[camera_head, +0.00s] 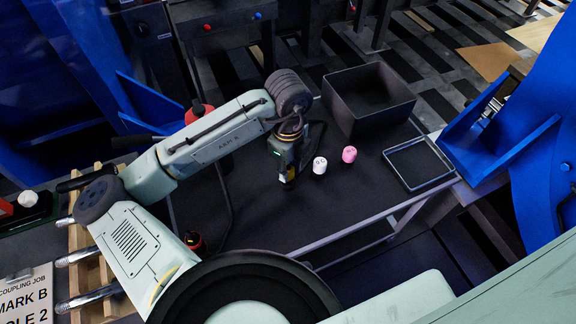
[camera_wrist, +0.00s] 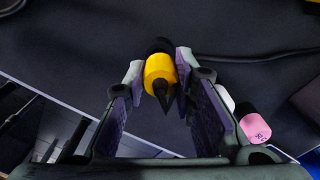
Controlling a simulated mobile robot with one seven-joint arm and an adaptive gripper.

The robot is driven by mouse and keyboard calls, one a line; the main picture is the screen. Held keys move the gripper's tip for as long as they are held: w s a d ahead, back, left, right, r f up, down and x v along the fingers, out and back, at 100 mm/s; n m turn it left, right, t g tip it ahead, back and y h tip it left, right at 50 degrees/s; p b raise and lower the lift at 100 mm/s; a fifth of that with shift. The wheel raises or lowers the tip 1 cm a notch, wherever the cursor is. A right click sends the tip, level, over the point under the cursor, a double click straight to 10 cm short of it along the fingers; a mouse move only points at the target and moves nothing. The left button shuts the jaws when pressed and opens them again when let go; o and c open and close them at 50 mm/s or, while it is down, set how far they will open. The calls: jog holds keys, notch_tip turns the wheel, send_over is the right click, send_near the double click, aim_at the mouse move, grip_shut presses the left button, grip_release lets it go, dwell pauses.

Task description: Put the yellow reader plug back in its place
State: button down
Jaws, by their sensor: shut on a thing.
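The yellow plug (camera_wrist: 160,70) is between the fingertips of my gripper (camera_wrist: 160,82) in the wrist view. It is a short yellow cylinder with a dark pointed tip towards the camera and a dark part at its far end. My gripper is shut on it. In the head view my gripper (camera_head: 288,182) points down over the dark bench top, left of the white plug; the yellow plug is mostly hidden there. Whether it touches the bench, and where its place is, I cannot tell.
A white plug (camera_head: 319,165) and a pink plug (camera_head: 349,154) stand close to the right of my gripper. A deep black bin (camera_head: 392,113) and a shallow black tray (camera_head: 420,184) are further right. A dark cable (camera_wrist: 250,56) lies on the bench.

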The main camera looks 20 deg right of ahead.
aim_at(288, 168)
jog(key=shift+f+b, duration=0.85)
jog(key=shift+f, duration=0.35)
jog(key=c, duration=1.3)
grip_release()
notch_tip(288, 168, up, 12)
jog(key=shift+r, duration=0.1)
